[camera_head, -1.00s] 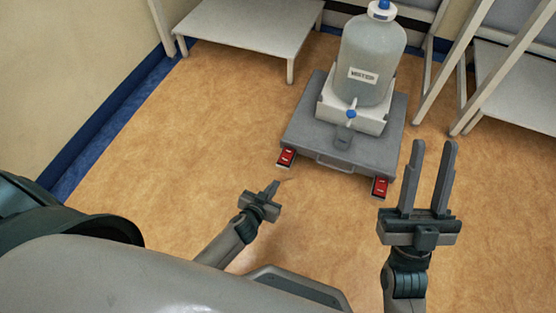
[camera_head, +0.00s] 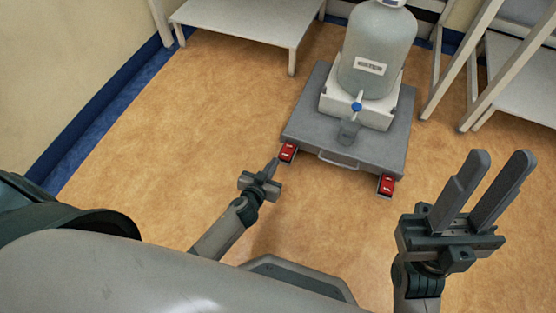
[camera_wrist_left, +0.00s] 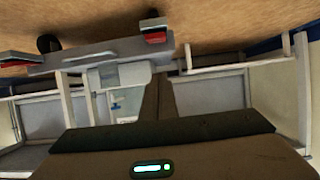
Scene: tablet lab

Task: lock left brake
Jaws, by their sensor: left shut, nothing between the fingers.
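The left brake (camera_head: 288,152) is a small red pedal at the front left corner of a grey wheeled cart (camera_head: 306,120). The matching right brake (camera_head: 387,185) is at the front right corner. My left gripper (camera_head: 273,165) is shut and empty, with its fingertips close in front of the left brake; I cannot tell if they touch. In the left wrist view, which is upside down, the left brake (camera_wrist_left: 155,34) shows beyond the closed fingers (camera_wrist_left: 158,90). My right gripper (camera_head: 498,158) is open and empty, right of the cart.
The cart carries a large water bottle (camera_head: 378,50) with a blue tap in a white stand (camera_head: 357,107). A white table (camera_head: 247,25) stands behind to the left, and white-framed furniture (camera_head: 500,65) is at the right. The floor (camera_head: 185,120) left of the cart is clear.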

